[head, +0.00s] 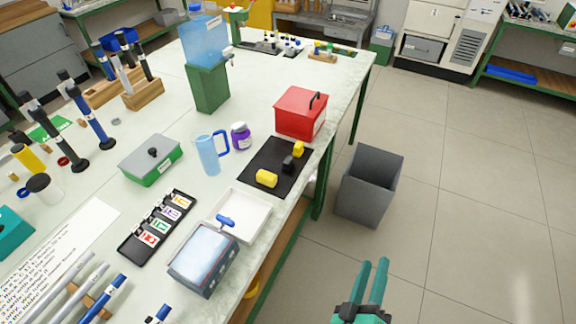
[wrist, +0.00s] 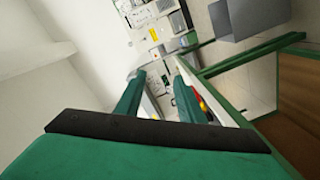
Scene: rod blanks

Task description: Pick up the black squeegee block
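The black squeegee block (head: 288,164) is a small dark block on a black mat (head: 256,164) near the right edge of the table. It lies between two yellow blocks, one nearer (head: 266,178) and one farther (head: 298,149). My gripper (head: 374,264) has teal fingers and is away from the table, over the floor to the lower right of the mat. Its two fingers stand apart with nothing between them. They also show apart in the wrist view (wrist: 157,78), where I cannot make out the black block.
A white tray (head: 254,210) lies in front. A grey bin (head: 369,186) stands on the floor beside the table; floor right of it is clear.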

